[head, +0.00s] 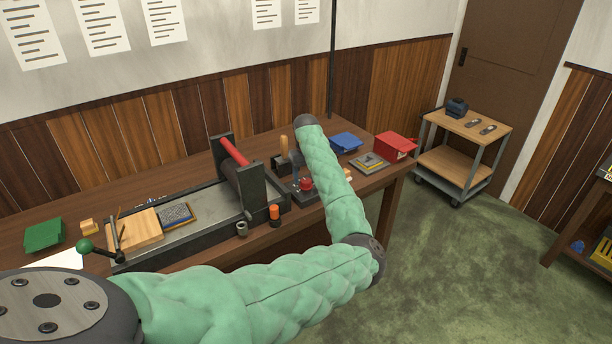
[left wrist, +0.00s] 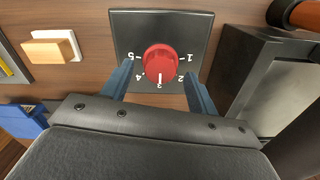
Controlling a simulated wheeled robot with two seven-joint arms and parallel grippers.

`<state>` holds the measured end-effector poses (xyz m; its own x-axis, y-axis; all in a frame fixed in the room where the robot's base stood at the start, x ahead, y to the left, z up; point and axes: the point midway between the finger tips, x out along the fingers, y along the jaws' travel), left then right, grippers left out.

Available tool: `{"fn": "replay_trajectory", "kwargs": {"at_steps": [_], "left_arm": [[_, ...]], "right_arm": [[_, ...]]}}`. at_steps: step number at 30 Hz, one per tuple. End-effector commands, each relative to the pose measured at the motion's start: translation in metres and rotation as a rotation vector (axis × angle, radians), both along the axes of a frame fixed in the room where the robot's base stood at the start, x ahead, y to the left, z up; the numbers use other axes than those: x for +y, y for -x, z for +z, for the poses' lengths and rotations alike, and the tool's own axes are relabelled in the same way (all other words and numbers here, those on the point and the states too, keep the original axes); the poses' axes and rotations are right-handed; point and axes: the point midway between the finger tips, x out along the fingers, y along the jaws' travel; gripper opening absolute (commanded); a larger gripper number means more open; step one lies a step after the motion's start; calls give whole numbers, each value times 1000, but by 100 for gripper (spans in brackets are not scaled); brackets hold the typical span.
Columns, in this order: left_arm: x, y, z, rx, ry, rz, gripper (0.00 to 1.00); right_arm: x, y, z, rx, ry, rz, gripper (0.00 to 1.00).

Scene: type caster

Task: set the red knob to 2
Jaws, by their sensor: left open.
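The red knob (left wrist: 161,62) sits on a dark square dial plate (left wrist: 203,30) with numbers 1 to 5 around it. Its white pointer line is at 3. In the head view the red knob (head: 306,185) is on the bench, partly beside my green arm. My left gripper (left wrist: 158,88) is open, with one blue finger on each side of the knob's near side. I cannot tell whether a finger touches the knob. My right gripper is not in view.
A dark box-like block (left wrist: 265,80) stands right of the dial in the wrist view, and a wooden block on a white base (left wrist: 50,47) lies left. On the bench are a red box (head: 395,146), a blue tray (head: 345,142) and a roller press (head: 238,175).

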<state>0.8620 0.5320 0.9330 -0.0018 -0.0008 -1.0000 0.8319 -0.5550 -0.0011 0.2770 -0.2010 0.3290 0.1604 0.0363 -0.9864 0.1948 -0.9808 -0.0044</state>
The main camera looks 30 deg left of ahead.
Motion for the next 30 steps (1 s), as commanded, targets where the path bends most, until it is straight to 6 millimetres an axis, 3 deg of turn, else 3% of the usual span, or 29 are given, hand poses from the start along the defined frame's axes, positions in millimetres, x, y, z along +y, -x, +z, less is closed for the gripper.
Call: {"fn": "replay_trajectory", "kwargs": {"at_steps": [6,14,15,22,30], "left_arm": [[0,0,-13,0,-1,1,59],[0,0,-15,-1,-1,1,59],[0,0,-15,-1,-1,1,57],[0,0,-14,-1,-1,1,15],[0,0,-14,-1,-1,24,15]], "right_arm": [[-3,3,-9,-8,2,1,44],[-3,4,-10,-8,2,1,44],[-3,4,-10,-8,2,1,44],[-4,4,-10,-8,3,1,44],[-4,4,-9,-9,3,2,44]]}}
